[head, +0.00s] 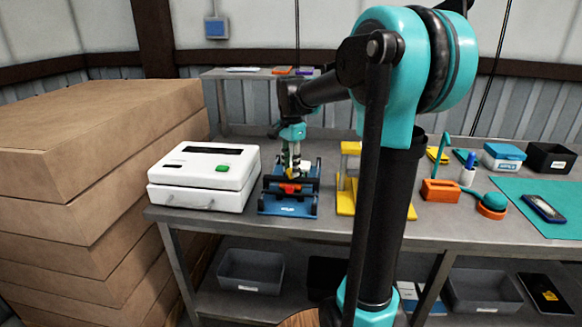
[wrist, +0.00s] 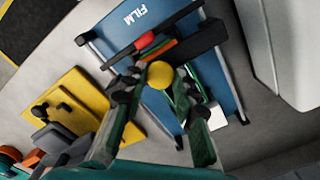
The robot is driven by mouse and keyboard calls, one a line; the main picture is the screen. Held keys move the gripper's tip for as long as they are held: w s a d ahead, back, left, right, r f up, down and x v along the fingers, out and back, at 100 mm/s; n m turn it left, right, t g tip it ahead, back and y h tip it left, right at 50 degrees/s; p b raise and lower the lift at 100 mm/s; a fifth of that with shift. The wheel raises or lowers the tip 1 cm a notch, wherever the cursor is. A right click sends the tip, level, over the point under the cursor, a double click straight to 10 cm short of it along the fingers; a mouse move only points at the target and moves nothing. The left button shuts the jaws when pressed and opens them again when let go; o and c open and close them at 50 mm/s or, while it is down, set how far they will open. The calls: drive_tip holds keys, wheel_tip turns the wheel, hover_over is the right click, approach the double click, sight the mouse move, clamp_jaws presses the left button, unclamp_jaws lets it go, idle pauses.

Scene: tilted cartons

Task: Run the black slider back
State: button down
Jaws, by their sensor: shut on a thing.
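A blue device (head: 288,209) marked FILM lies on the bench, with dark rails along its sides. It also shows in the wrist view (wrist: 135,38). The black slider (wrist: 196,42) lies across it, with a red part (wrist: 147,41) beside it and a round yellow knob (wrist: 159,76) on the near side. My gripper (head: 291,174) reaches down over the device. In the wrist view, the fingers of my gripper (wrist: 158,82) are closed about the yellow knob. The fingers hide part of the device, and the knob's joint to the slider cannot be made out.
A white machine (head: 204,176) with a green button stands close left of the device. A yellow stand (head: 346,197) is to its right, partly behind my arm. Further right are an orange holder (head: 440,190) and a teal mat (head: 530,192). Stacked cartons (head: 95,150) fill the far left.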

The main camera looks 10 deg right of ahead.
drive_tip(key=w+d, duration=0.2)
drive_tip(key=w, duration=0.4)
drive_tip(key=w+d, duration=0.2)
drive_tip(key=w, duration=0.4)
drive_tip(key=w+d, duration=0.1)
drive_tip(key=w, duration=0.5)
drive_tip(key=shift+d, duration=0.4)
drive_tip(key=c, duration=1.2)
unclamp_jaws()
wheel_tip(320, 180, up, 12)
